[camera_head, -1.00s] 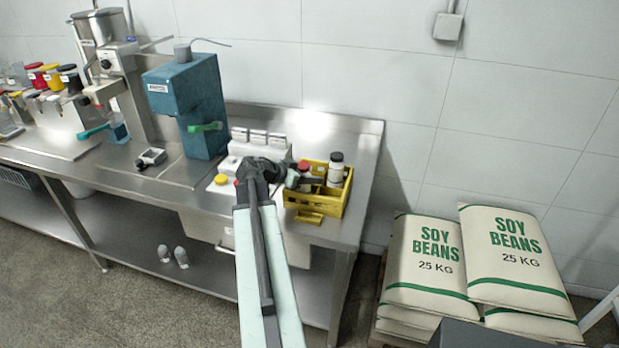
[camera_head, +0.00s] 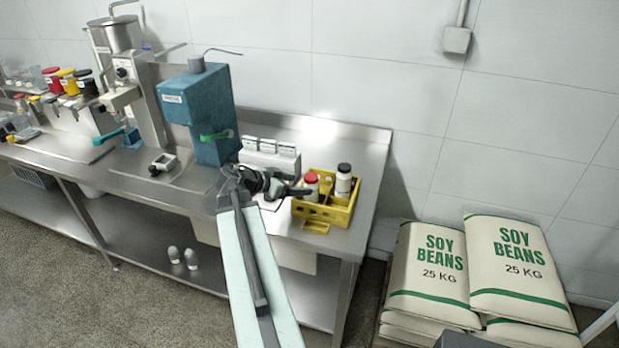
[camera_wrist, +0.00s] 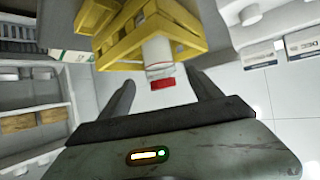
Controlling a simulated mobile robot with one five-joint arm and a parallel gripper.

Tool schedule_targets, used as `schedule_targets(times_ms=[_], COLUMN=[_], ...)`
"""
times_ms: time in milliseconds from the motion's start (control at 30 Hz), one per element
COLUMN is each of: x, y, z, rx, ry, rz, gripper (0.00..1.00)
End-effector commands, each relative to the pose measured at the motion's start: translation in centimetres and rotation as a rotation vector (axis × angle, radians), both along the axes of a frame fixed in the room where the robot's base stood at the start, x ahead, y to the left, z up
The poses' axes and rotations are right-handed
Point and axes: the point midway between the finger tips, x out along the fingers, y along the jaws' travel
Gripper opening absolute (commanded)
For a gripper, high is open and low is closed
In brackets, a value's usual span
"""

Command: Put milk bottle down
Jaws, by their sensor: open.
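A white milk bottle with a red cap (camera_head: 311,186) stands in the left part of the yellow crate (camera_head: 345,214) on the steel counter. A white bottle with a black cap (camera_head: 343,182) stands in the crate to its right. My gripper (camera_head: 292,190) is open, just left of the red-capped bottle. In the wrist view, the red cap (camera_wrist: 163,83) shows between the spread fingers of my gripper (camera_wrist: 163,80), with a gap on each side. The bottle's lower part is hidden in the crate (camera_wrist: 120,50).
A blue machine (camera_head: 200,110) with a green handle stands left of the crate. A white box with several switches (camera_head: 268,158) stands behind my gripper. Soy bean sacks (camera_head: 430,265) are stacked at the right.

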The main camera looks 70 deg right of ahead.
Motion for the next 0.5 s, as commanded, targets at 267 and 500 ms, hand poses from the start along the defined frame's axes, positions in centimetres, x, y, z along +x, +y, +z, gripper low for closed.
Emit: schedule_targets(times_ms=[267,500], x=[1.0,1.0], y=[1.7,1.7], z=[1.0,1.0], rx=[0.0,0.002], ry=[0.0,0.001], rz=[-0.001,0.001], gripper=[0.73,0.73])
